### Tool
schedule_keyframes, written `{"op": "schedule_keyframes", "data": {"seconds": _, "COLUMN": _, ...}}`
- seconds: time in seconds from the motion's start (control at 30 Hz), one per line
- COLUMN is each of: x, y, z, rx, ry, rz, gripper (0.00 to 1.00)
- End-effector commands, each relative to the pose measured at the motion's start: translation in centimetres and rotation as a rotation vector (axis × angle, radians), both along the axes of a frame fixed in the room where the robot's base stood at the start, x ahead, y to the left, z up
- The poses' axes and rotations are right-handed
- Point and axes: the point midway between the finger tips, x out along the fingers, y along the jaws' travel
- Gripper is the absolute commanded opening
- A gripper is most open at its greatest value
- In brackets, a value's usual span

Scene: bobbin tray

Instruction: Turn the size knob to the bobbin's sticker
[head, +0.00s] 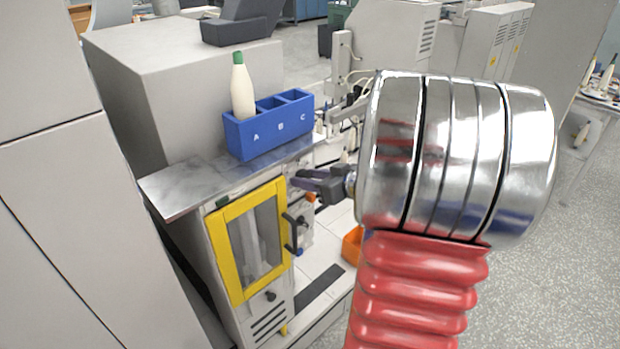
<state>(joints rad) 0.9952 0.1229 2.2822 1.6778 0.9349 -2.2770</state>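A cream bobbin (243,92) with a green top stands upright in compartment A of the blue tray (240,150). The tray is marked A, B and C; B and C look empty. A small dark knob (270,296) is on the cabinet front below the yellow-framed door. I cannot read any marks around it or tell whether it is the size knob. My gripper (297,177) points left, beside the cabinet's upper right edge and below the tray. Its dark fingers look a little apart, with nothing seen between them. My wrist hides what is behind it.
The yellow door (221,250) has a window and a black handle (291,233) on its right and looks shut. A metal shelf (190,185) carries the tray. An orange bin (352,245) is low to the right of the cabinet. Open floor (545,290) lies at the right.

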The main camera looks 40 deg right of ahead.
Motion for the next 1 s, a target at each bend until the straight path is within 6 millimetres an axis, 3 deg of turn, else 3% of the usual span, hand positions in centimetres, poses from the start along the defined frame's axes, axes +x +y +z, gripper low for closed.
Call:
{"op": "schedule_keyframes", "data": {"seconds": 0.37, "x": -0.01, "y": 0.00, "z": 0.01, "rx": 0.000, "ry": 0.000, "rz": 0.000, "gripper": 0.10}}
{"op": "schedule_keyframes", "data": {"seconds": 0.73, "x": -0.03, "y": -0.18, "z": 0.03, "rx": 0.037, "ry": 0.001, "rz": -0.002, "gripper": 0.10}}
{"op": "schedule_keyframes", "data": {"seconds": 1.0, "x": -0.04, "y": -0.35, "z": -0.02, "rx": 0.167, "ry": 0.004, "rz": -0.004, "gripper": 0.10}}
